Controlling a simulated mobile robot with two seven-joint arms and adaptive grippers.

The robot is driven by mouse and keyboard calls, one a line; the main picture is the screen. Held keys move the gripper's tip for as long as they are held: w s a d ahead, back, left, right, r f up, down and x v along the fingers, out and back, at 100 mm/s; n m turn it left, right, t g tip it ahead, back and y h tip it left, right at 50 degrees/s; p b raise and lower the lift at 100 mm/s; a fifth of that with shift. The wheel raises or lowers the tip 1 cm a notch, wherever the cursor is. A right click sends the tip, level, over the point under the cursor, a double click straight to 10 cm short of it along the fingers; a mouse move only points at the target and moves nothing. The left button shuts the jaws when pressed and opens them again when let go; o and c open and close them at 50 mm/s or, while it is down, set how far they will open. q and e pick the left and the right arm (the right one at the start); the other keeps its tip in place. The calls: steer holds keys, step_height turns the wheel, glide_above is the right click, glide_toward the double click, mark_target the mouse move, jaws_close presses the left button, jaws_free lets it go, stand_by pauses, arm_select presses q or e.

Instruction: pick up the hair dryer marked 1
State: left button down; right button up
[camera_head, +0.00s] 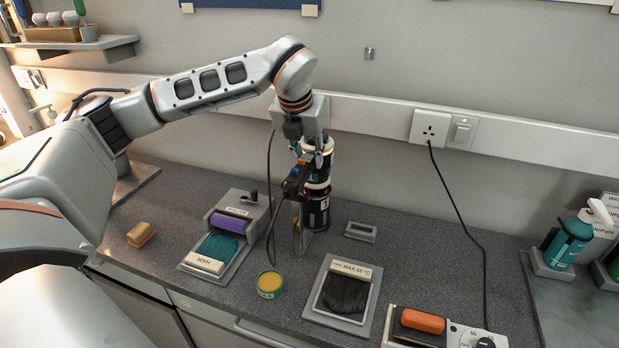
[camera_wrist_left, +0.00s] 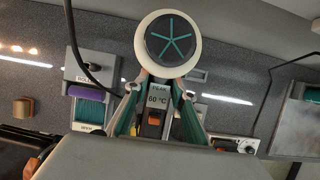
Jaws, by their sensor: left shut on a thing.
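My left gripper (camera_head: 306,157) reaches down from above at the back of the counter and is shut on a hair dryer (camera_head: 318,178). In the left wrist view the fingers (camera_wrist_left: 161,78) close on both sides of its grip, which has a "60 °C" label and an orange switch. Its round end (camera_wrist_left: 168,42) shows a white ring and a dark disc with a teal star. In the head view its body is dark, with pale and copper bands. A dark cylinder with a white label (camera_head: 318,213) shows below it; whether they touch is unclear. I cannot read a number 1.
On the counter are a purple roller stand with teal hair (camera_head: 222,245), a yellow-topped tin (camera_head: 270,283), a black-hair board (camera_head: 345,293), a small grey tray (camera_head: 361,231) and a tan block (camera_head: 141,234). A cord (camera_head: 466,215) hangs from the wall socket. Pump bottles (camera_head: 568,243) stand right.

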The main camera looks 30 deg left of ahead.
arm_select(q)
steer(key=shift+r+p, duration=1.9)
steer(key=shift+r, duration=0.6)
steer(key=shift+r+p, duration=0.5)
steer(key=shift+r, duration=0.35)
